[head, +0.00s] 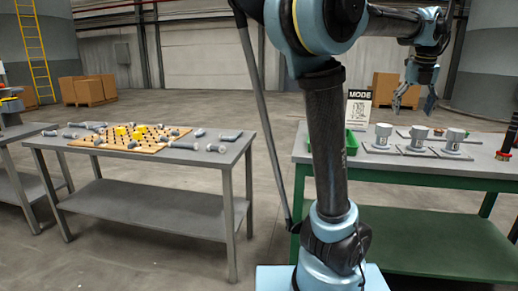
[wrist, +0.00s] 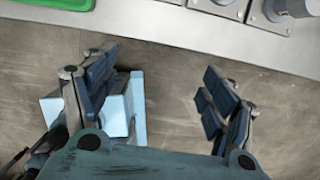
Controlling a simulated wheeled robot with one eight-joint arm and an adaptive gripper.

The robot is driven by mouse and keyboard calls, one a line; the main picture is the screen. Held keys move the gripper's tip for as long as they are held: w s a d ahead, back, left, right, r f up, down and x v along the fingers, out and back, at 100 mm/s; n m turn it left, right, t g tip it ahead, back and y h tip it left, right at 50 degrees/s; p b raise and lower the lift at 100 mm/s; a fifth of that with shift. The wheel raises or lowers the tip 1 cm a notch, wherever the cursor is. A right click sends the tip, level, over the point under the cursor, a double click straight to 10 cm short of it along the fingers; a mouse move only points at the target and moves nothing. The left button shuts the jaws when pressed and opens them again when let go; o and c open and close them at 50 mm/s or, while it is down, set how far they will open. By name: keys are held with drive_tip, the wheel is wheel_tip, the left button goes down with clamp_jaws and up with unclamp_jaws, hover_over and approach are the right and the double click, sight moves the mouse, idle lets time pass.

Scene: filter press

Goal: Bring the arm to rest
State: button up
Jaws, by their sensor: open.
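My gripper (head: 414,100) hangs from the raised arm at the upper right of the head view, above the green-framed table (head: 476,157). In the wrist view my gripper (wrist: 165,95) has its fingers spread wide with nothing between them. Below the fingers there is bare floor and, at the left, a light blue part of my own base. The gripper is apart from the table and the things on it.
The green-framed table holds several grey cylindrical pieces (head: 420,138) on plates, a green tray (head: 351,143) and a MODE sign (head: 359,108). A grey table (head: 205,155) at left holds a wooden board (head: 133,139) with yellow pieces and loose fittings. Floor lies between the tables.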

drive_tip(key=s+a+f+n, duration=0.1)
drive_tip(key=a+f+n, duration=0.6)
drive_tip(key=a+n, duration=0.3)
drive_tip(key=a+f+n, duration=0.7)
drive_tip(key=a+n, duration=0.2)
drive_tip(key=a, duration=0.2)
drive_tip(key=s+a+f+n, duration=0.5)
drive_tip(key=a+f+n, duration=0.1)
drive_tip(key=f+n, duration=0.3)
drive_tip(key=s+a+f+n, duration=0.6)
drive_tip(key=f+n, duration=0.3)
drive_tip(key=n, duration=0.2)
drive_tip(key=shift+s+a+f+y, duration=0.2)
drive_tip(key=shift+s+f+y, duration=0.05)
drive_tip(key=shift+y, duration=0.15)
